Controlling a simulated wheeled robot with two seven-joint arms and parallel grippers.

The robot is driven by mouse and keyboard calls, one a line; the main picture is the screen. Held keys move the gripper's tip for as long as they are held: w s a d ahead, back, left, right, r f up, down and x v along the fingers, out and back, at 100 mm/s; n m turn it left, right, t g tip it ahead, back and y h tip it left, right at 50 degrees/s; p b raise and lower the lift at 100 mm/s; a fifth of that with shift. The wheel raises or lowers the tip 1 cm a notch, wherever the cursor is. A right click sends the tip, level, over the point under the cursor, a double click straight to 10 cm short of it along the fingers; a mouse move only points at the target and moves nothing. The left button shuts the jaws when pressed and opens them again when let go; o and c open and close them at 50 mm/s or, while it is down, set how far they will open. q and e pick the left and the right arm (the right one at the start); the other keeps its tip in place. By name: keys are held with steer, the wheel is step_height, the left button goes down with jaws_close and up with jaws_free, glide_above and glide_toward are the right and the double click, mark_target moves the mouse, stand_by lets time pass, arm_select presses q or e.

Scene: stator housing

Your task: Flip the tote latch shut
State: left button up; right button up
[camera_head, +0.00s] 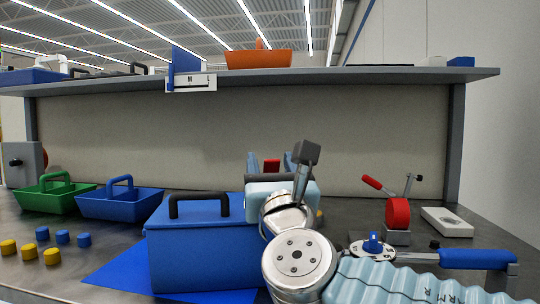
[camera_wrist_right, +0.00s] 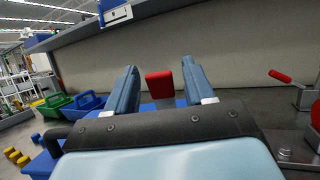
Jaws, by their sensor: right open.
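The blue tote (camera_head: 190,255) with a black handle (camera_head: 198,199) stands at front centre in the head view. My right arm hides its right side. A red upright piece (camera_head: 272,166) shows beyond my right wrist; it also shows in the right wrist view (camera_wrist_right: 159,84). It may be the tote latch, but its attachment is hidden. My right gripper (camera_head: 271,158) is open, with blue fingers on either side of the red piece. In the right wrist view, gaps show between the red piece and both fingers (camera_wrist_right: 159,68). My left gripper is out of view.
Green (camera_head: 55,195) and blue (camera_head: 118,202) bins stand left, with several yellow and blue cylinders before them. A red-handled clamp (camera_head: 397,215), a blue-knobbed dial (camera_head: 373,245) and a blue-gripped bar (camera_head: 478,258) stand right. A shelf (camera_head: 350,76) crosses above the bench.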

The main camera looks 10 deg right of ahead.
steer(key=shift+x, duration=0.9)
steer(key=shift+c, duration=0.4)
jaws_close()
